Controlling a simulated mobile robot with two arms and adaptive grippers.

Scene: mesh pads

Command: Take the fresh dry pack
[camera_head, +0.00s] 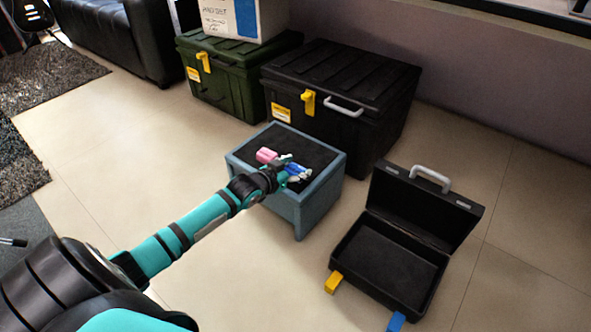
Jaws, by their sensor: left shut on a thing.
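My left gripper (283,168) reaches over the blue-grey stand (318,193) with the dark mesh top. It is shut on a small blue and white item (297,170), which looks like the pack; its label is too small to read. The fingers hide part of this item, and I cannot tell whether it touches the mesh. A pink item (266,155) lies on the mesh just to the left of the gripper. My right gripper is not in view.
An open black case (390,268), empty, lies on the floor to the right, with yellow and blue tabs at its front. A black crate (345,85) and a green crate (225,75) stand behind the stand. A white box (225,18) sits on the green crate.

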